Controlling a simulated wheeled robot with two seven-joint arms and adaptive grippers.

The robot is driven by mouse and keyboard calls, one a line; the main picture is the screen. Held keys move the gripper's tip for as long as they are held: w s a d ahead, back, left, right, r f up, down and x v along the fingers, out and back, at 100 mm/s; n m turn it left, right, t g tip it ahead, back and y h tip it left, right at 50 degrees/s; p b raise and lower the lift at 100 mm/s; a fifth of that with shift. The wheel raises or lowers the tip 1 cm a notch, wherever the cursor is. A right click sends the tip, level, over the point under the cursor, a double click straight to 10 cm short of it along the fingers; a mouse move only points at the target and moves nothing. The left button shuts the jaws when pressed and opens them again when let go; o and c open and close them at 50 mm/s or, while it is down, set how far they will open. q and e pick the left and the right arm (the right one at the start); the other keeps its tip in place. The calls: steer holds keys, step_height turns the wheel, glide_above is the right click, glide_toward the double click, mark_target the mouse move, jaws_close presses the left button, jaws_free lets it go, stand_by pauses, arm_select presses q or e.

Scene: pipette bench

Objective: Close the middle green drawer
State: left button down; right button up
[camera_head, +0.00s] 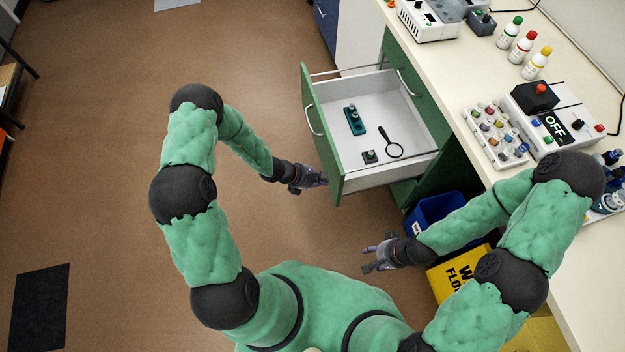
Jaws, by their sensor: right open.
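The green drawer (324,148) is pulled far out of the green cabinet (412,88) under the bench. Its front panel faces left and carries a pale curved handle (309,121). Inside its white tray lie a black magnifying glass (394,149), a teal-and-black item (354,120) and a small dark block (370,156). My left gripper (322,180) is beside the lower near end of the drawer front, on its outer side; I cannot tell whether it touches or how its jaws stand. My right gripper (369,257) is open and empty, below the drawer and apart from it.
The brown floor left of the drawer is clear.

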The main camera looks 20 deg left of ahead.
mark_target(340, 180)
arm_select(q)
steer(key=shift+w+d+r, duration=0.1)
steer(key=shift+w+d, duration=0.45)
steer(key=shift+d, duration=0.2)
steer(key=shift+w+d+r, duration=0.1)
steer(key=shift+w+d, duration=0.4)
steer(key=shift+d, duration=0.2)
arm_select(e)
steer(key=shift+f, duration=0.25)
arm_select(q)
steer(key=shift+d, duration=0.1)
